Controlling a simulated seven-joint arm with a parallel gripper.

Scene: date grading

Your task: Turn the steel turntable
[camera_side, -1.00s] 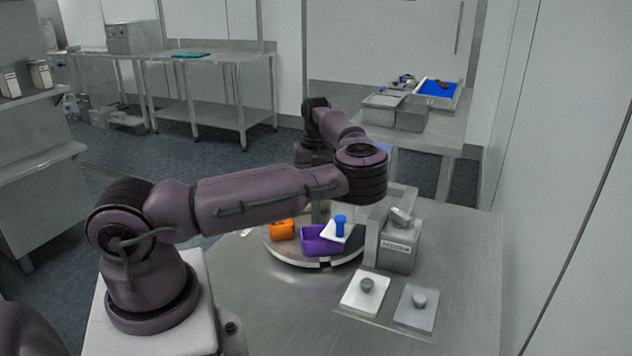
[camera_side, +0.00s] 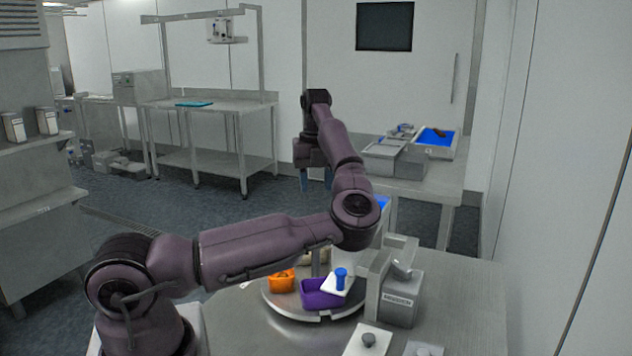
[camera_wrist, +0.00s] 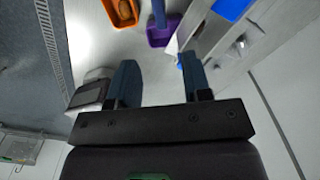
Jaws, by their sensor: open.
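The round steel turntable (camera_side: 290,311) sits on the steel table in the side view, partly hidden behind my arm. It carries an orange bin (camera_side: 281,281) and a purple bin (camera_side: 316,299). A white plate with a blue knob (camera_side: 341,275) shows at the purple bin's right. My gripper (camera_side: 316,182) is raised well above and behind the turntable, fingers pointing down, open and empty. In the wrist view my gripper (camera_wrist: 159,62) has its two blue fingers apart. The orange bin (camera_wrist: 124,14), with something brown in it, and the purple bin (camera_wrist: 160,38) lie beyond the fingertips.
A grey labelled box with an upright plate (camera_side: 401,299) stands close to the turntable's right. Grey-knobbed plates (camera_side: 366,344) lie at the front right. A back table holds grey containers (camera_side: 402,158) and a blue-lined tray (camera_side: 437,137). A wall bounds the right.

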